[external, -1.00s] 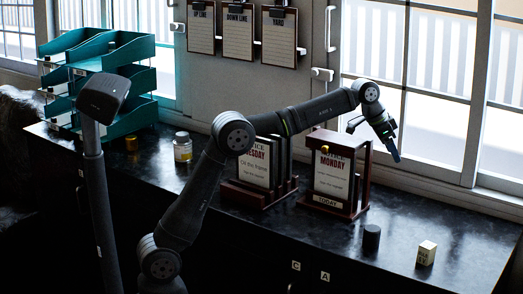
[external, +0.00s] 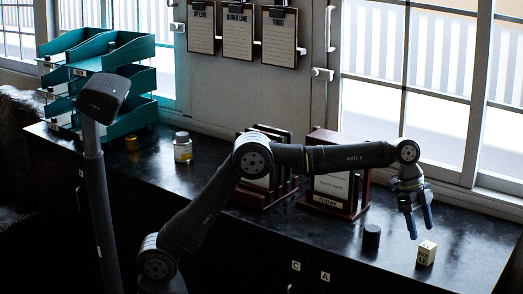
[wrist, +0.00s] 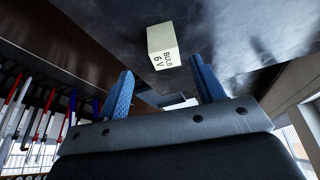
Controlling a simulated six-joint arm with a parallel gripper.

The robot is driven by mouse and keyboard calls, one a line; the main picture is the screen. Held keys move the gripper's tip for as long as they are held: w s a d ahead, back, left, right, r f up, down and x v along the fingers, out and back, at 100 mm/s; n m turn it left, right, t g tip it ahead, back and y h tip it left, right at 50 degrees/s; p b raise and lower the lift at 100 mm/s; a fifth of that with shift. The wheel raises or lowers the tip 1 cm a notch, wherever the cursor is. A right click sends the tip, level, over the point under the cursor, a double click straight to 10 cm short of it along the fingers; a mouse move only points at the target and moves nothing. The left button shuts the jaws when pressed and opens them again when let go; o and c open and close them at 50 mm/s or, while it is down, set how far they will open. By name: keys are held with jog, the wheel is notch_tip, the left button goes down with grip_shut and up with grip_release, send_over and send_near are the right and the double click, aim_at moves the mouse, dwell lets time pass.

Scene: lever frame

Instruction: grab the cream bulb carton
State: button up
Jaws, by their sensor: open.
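The cream bulb carton (external: 426,253) is a small box standing upright on the dark counter (external: 465,235), towards its front right. In the wrist view the carton (wrist: 162,45) shows the print "BULB 6 V" and lies ahead of the fingertips. My gripper (external: 421,222) is open and empty, pointing down, above and slightly left of the carton. In the wrist view its two blue fingers (wrist: 160,80) are spread, with the carton beyond the gap between them and apart from both.
A black cylinder (external: 371,237) stands on the counter left of the carton. Wooden card frames (external: 333,210) stand behind it. The counter right of the carton is clear.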

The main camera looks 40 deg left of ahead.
aim_at(424, 248)
jog(key=x, duration=0.7)
jog(key=shift+w+a+f, duration=0.2)
jog(key=shift+w+f, duration=0.1)
jog(key=shift+w, duration=0.05)
jog(key=c, duration=1.1)
